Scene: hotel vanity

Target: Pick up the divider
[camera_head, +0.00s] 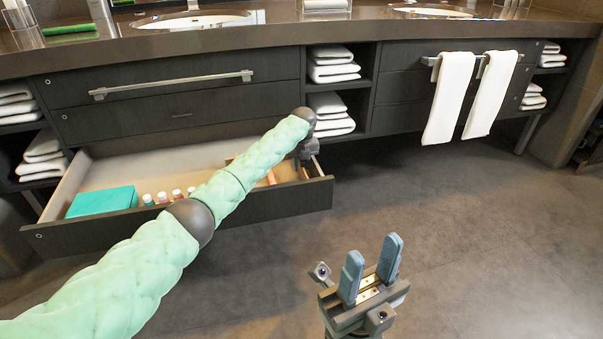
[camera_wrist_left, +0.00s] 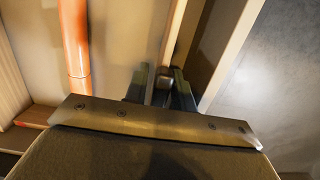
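A thin wooden divider (camera_wrist_left: 174,40) stands on edge in the open drawer, close to the drawer's side wall in the left wrist view. My left gripper (camera_wrist_left: 162,88) is down in the drawer with its fingers on either side of the divider's near end. Whether the fingers press on it is unclear. In the head view my left gripper (camera_head: 306,162) is at the drawer's right end, and its fingertips and most of the divider are hidden. My right gripper (camera_head: 371,267) is open and empty above the floor, to the right of the drawer.
The drawer (camera_head: 185,218) also holds a teal box (camera_head: 103,201), several small bottles (camera_head: 162,197) and an orange rod-like thing (camera_wrist_left: 75,40) left of the divider. White towels (camera_head: 448,98) hang on a rail at the right. The floor at the right is clear.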

